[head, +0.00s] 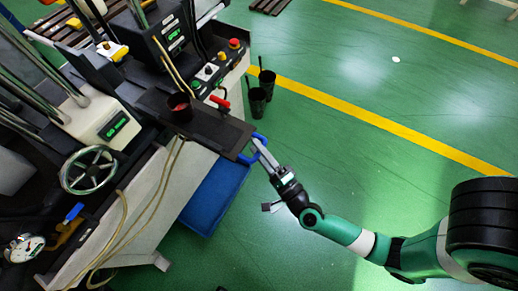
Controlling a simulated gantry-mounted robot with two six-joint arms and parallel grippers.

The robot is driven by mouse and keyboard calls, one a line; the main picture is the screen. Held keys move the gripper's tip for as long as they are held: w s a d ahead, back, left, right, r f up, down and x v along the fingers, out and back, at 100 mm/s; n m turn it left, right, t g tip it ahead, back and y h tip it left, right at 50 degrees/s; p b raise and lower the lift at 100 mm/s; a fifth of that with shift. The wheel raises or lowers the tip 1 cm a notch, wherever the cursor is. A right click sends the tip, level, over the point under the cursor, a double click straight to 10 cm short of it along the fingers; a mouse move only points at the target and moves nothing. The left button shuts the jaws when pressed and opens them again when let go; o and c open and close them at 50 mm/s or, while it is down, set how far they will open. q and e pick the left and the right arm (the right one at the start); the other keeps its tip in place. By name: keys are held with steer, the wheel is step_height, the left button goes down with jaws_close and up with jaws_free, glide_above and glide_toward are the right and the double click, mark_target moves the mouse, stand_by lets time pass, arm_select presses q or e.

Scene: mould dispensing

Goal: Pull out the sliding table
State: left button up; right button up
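The sliding table (216,130) is a dark flat plate on the machine, reaching toward the right. A blue handle (262,143) sits at its right end. A dark cup with reddish contents (180,107) stands on the dark surface at the table's left part. My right gripper (262,151) comes in from the lower right, with its fingers at the blue handle. The fingers overlap the handle in the picture, and I cannot tell whether they are closed on it. My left gripper is not in view.
A blue bin (213,198) is below the table. Two black cups with sticks (257,100) stand on the floor beside the machine. A control panel with red and yellow buttons (234,44) is behind. A handwheel (89,170) is at the left.

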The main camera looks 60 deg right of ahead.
steer(key=p+v, duration=0.1)
steer(key=v, duration=1)
steer(key=shift+s, duration=0.3)
steer(key=shift+f, duration=0.1)
